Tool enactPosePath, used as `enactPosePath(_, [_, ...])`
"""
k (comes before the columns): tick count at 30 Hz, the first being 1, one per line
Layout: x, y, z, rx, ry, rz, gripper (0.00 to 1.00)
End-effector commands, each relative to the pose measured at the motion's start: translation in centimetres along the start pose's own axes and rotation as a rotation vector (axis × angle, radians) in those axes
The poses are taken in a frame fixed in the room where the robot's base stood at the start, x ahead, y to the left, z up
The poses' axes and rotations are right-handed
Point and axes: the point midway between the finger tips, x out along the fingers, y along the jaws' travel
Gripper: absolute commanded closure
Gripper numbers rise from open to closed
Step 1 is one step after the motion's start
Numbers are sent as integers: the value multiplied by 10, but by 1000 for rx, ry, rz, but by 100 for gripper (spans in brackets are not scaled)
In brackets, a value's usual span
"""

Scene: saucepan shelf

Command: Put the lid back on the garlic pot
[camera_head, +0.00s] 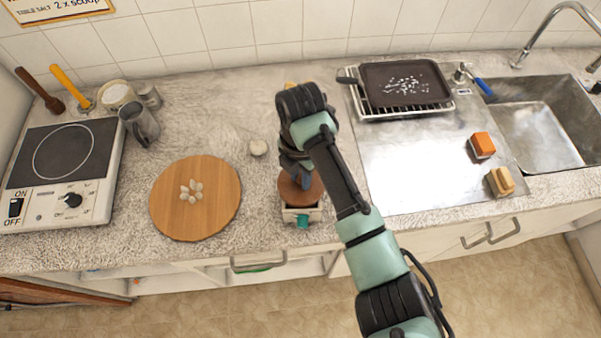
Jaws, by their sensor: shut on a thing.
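My gripper (297,176) is over the counter, right of the round board, and points down. It is shut on what looks like a round brown lid (292,194); the finger contact is partly hidden by my arm. Directly below the lid in the picture is a pale, box-like container (302,214) with a teal patch on its front, perhaps the garlic pot. The lid covers its top in this view. I cannot tell whether the lid touches it or hovers above. A small whitish round thing, perhaps a garlic bulb (258,147), lies left of my gripper.
A wooden board (220,215) with several pale cloves (191,191) lies to the left, beyond it a hotplate (62,160) and a metal jug (140,124). A tray (405,84) on a rack, two sponges (481,145) and a sink (540,130) are to the right.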

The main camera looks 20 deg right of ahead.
Motion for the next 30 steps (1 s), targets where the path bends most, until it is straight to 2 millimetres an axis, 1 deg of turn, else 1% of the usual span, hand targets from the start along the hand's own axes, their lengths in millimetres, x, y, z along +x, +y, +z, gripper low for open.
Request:
enactPosePath(6, [0, 0, 0, 0, 0, 0, 100])
enactPosePath(7, [0, 0, 0, 0, 0, 0, 69])
enactPosePath(12, [0, 0, 0, -1, 1, 0, 39])
enactPosePath(18, [0, 0, 0, -1, 1, 0, 39])
enactPosePath(20, [0, 0, 0, -1, 1, 0, 30])
enactPosePath(21, [0, 0, 0, -1, 1, 0, 23])
enactPosePath(23, [0, 0, 0, -1, 1, 0, 12])
enactPosePath(24, [0, 0, 0, -1, 1, 0, 9])
enactPosePath(30, [0, 0, 0, -1, 1, 0, 9])
